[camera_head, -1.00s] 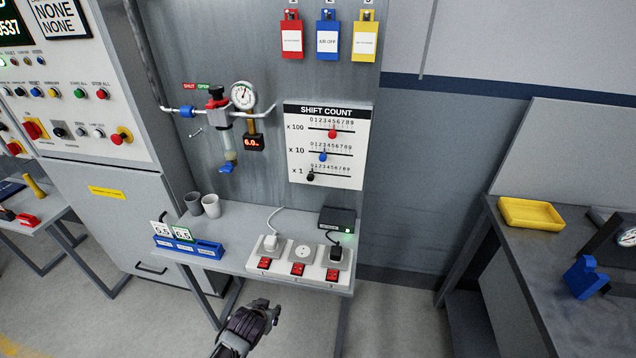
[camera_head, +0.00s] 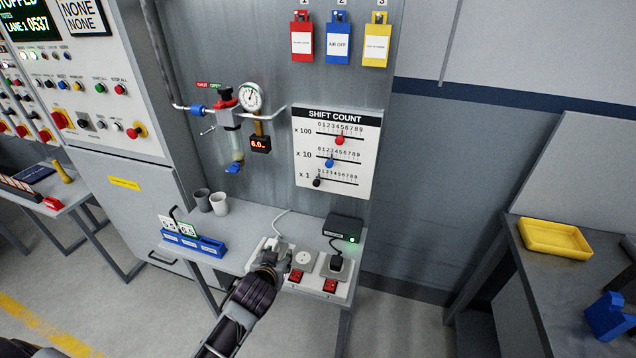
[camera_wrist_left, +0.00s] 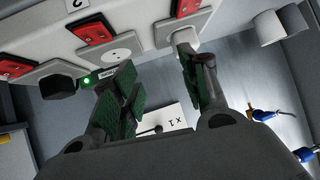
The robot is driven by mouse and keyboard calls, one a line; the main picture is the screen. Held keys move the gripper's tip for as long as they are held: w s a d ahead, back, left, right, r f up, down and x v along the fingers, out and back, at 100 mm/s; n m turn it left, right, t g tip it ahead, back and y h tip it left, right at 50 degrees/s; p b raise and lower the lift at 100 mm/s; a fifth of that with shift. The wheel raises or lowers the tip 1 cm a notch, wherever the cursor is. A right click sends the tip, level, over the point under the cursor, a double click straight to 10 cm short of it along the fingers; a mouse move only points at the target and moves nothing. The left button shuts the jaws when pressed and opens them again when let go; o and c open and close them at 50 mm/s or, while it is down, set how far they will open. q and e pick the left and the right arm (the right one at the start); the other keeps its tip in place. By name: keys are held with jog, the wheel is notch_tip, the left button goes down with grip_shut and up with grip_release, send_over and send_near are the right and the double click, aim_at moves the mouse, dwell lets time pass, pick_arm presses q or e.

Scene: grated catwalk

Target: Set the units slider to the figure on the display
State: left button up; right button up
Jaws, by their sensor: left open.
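The SHIFT COUNT board (camera_head: 304,150) hangs on the grey wall panel with three sliders. The units slider's black knob (camera_head: 317,183) sits at the left end of the x 1 row, by 0. The red knob (camera_head: 340,140) is near mid-scale on x 100; the blue knob (camera_head: 329,163) is left of middle on x 10. The display (camera_head: 36,27) at the upper left reads 0537. My left gripper (camera_head: 270,262) is open over the socket strip, below the board. In the left wrist view, the black knob (camera_wrist_left: 158,129) shows beyond the open fingers (camera_wrist_left: 157,72).
The socket strip (camera_head: 310,290) with plugs and red switches lies by my left gripper. A black box (camera_head: 343,228), a blue card holder (camera_head: 190,241) and two cups (camera_head: 219,204) share the shelf. A valve and gauge (camera_head: 250,97) stick out left of the board.

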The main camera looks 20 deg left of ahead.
aim_at(315, 184)
pick_arm(q)
jog(key=w+d+r+m+t+h, duration=0.1)
jog(key=w+d+r+t+h, duration=0.1)
jog(key=w+d+r+t, duration=0.2)
jog(key=w+r+t, duration=0.3)
jog(key=w+r, duration=0.3)
jog(key=w, duration=0.1)
jog(key=shift+d+r+h, duration=0.15)
jog(key=shift+r+h, duration=0.1)
jog(key=shift+h, duration=0.15)
pick_arm(e)
jog(key=shift+w, duration=0.1)
pick_arm(q)
jog(key=shift+w+d+p, duration=0.1)
jog(key=shift+w+p, duration=0.6)
jog(key=shift+w, duration=3.3)
jog(key=shift+w+d+p, duration=0.1)
jog(key=shift+w+p, duration=0.2)
jog(key=shift+w, duration=2.5)
pick_arm(e)
jog(key=shift+r, duration=0.95)
jog(key=shift+d, duration=0.1)
pick_arm(q)
grip_shut()
pick_arm(e)
jog(key=shift+d, duration=0.2)
